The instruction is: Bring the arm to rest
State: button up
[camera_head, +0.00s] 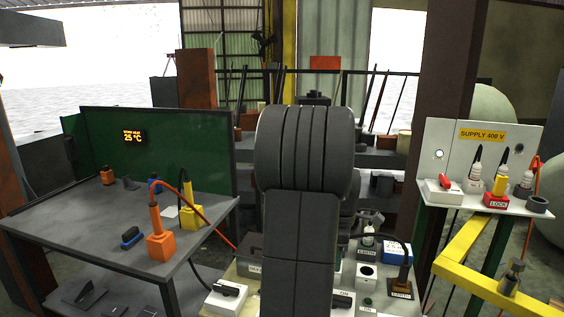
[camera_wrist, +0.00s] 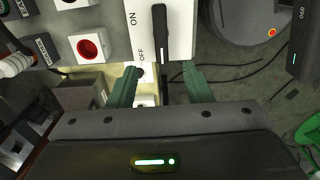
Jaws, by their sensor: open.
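My gripper (camera_wrist: 158,78) shows in the wrist view with its two green fingers spread apart and nothing held. Just ahead of the fingers is a white switch box (camera_wrist: 181,30) marked ON and OFF. Its black lever (camera_wrist: 160,35) points down the picture toward the gap between the fingertips; I cannot tell whether a finger touches it. In the head view my dark arm fills the middle and hides my gripper and part of the panel behind it.
A red button (camera_wrist: 88,47) sits left of the switch box. In the head view, a grey table (camera_head: 130,240) with an orange plug block (camera_head: 160,244) and yellow block (camera_head: 191,217) stands left. A supply stand (camera_head: 500,207) and yellow rail (camera_head: 470,284) stand right.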

notch_tip(320, 180, down, 14)
jog(key=shift+s+f, duration=0.1)
jog(key=shift+f, duration=0.15)
jog(key=shift+r+m, duration=0.15)
jog(key=shift+m, duration=0.25)
jog(key=shift+r+m+p, duration=0.1)
jog(key=shift+m+p, duration=0.35)
jog(key=shift+m, duration=0.35)
jog(key=m+p, duration=0.1)
jog(key=m, duration=0.4)
jog(key=shift+p, duration=0.4)
jog(key=shift+m, duration=0.7)
